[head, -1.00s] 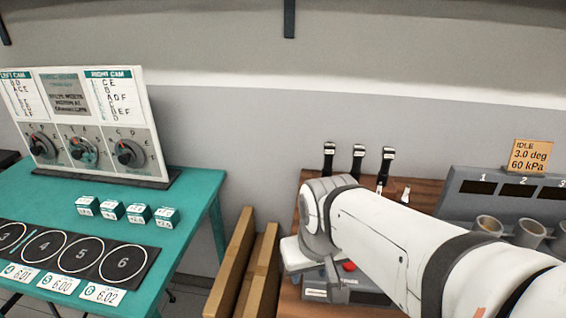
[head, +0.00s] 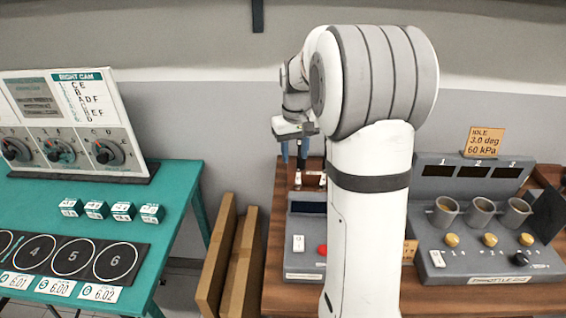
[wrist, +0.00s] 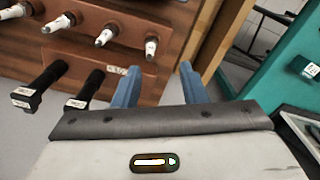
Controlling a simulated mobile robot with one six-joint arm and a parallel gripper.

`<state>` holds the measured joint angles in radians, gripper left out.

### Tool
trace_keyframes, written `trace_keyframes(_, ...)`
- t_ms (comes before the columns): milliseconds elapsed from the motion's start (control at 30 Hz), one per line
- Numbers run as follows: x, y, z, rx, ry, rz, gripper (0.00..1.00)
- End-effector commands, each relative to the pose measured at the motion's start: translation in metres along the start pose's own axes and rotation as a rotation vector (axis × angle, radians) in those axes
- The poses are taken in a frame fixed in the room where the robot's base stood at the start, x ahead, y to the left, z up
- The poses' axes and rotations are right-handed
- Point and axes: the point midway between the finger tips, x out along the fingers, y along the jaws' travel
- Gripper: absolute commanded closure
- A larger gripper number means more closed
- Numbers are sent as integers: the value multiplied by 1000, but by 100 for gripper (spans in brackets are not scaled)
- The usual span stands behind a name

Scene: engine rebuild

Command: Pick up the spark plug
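Several spark plugs with white insulators sit in a row on the brown wooden rack in the wrist view; the one closest to my gripper is this spark plug (wrist: 152,46), and another spark plug (wrist: 105,38) is left of it. My gripper (wrist: 157,72) has two blue fingers spread apart with nothing between them. The nearest plug lies just beyond the fingers, apart from them. In the head view my gripper (head: 294,152) hangs over the back left of the wooden bench, and my arm hides much of the bench.
Black coil-like parts (wrist: 90,88) stand left of my fingers in the wrist view. A grey test box (head: 305,262) with a red button is on the bench. A grey throttle panel (head: 485,265) with cups is right. A teal table (head: 180,200) is left.

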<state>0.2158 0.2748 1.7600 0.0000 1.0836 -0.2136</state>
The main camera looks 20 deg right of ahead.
Motion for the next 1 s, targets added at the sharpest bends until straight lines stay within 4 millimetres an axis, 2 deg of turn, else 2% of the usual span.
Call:
trace_keyframes(100,2,12,-18,1,-16,-3,62)
trace_keyframes(233,9,16,-24,0,-24,-5,62)
trace_keyframes(567,45,16,-16,0,-28,-6,62)
trace_keyframes(800,78,16,-11,0,-25,-5,62)
trace_keyframes(1000,84,16,-11,0,-22,-5,62)
